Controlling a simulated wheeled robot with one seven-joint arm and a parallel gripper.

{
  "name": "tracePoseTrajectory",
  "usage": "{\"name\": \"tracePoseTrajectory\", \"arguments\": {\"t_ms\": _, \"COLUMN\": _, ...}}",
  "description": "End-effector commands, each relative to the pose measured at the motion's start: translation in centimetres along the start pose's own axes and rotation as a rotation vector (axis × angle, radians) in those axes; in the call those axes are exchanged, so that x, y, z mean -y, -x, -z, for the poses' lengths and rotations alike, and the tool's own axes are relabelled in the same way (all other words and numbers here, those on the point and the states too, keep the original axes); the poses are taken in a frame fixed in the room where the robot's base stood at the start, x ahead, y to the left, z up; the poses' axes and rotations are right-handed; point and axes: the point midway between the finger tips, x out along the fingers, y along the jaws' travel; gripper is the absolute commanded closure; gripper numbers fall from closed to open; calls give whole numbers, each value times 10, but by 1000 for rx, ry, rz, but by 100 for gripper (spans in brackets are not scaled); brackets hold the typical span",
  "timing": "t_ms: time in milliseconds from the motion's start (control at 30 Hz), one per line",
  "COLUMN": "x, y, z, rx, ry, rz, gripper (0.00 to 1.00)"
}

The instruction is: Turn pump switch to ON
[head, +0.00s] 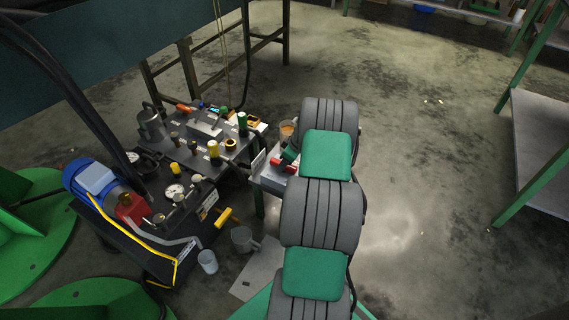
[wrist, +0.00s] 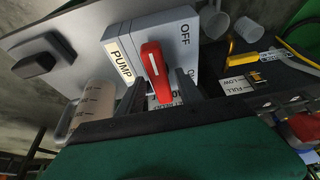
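The pump switch (wrist: 187,48) is a light grey box with a PUMP label, OFF near its upper corner and a partly hidden second label lower down. Its red knob (wrist: 154,68) has a white line. The line runs nearly upright in the wrist view, tilted slightly left at the top. My gripper (wrist: 158,88) is open, with one dark finger on each side of the knob's lower part; I cannot tell whether either touches it. In the head view the red knob (head: 290,167) shows small beside my arm, which hides much of the switch and my fingertips.
A beaker (wrist: 92,102) stands close left of my gripper. A dark block (wrist: 43,60) sits on the grey panel. Cups (head: 207,261) lie near the machine (head: 140,240) with its gauges and valves. Open floor is to the right.

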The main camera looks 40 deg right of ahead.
Motion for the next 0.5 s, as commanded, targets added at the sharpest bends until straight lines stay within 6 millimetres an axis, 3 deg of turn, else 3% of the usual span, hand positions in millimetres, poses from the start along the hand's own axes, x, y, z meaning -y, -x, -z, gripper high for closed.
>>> {"name": "tracePoseTrajectory", "arguments": {"t_ms": 500, "x": 0, "y": 0, "z": 0, "rx": 0, "ry": -1, "rz": 0, "gripper": 100}}
